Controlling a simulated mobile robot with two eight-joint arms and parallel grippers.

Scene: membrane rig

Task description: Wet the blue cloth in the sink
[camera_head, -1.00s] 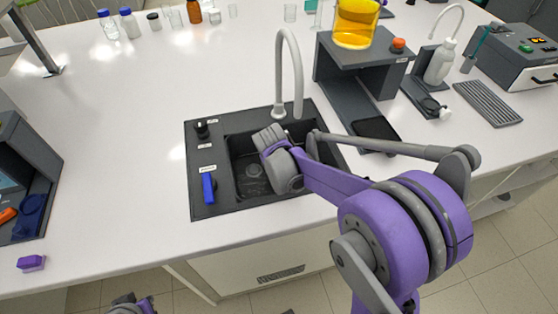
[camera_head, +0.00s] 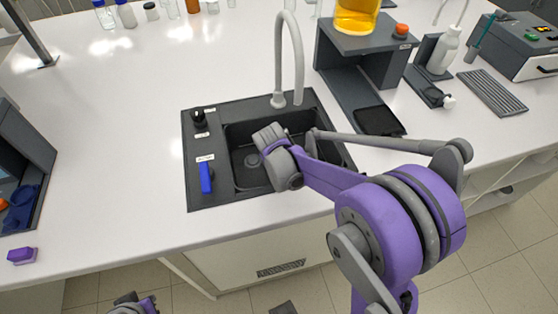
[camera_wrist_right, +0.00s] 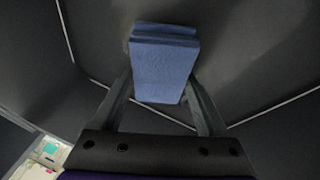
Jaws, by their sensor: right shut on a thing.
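In the right wrist view the blue cloth (camera_wrist_right: 163,68) is a folded, block-like pad between the two fingers of my right gripper (camera_wrist_right: 160,92), which is shut on it. Dark sink walls surround it. In the head view my right gripper (camera_head: 268,138) reaches down into the basin of the dark sink (camera_head: 240,178), and the cloth is hidden there. The grey gooseneck faucet (camera_head: 278,60) stands behind the basin; I cannot make out any water flow. Part of my left arm's end (camera_head: 135,303) shows at the bottom edge; its fingers are not clear.
A blue lever (camera_head: 206,178) and a black knob (camera_head: 198,118) sit on the sink's left rim. A dark stand (camera_head: 360,50) with a yellow-filled vessel (camera_head: 356,16) is close on the right. A purple block (camera_head: 22,256) lies at the left front.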

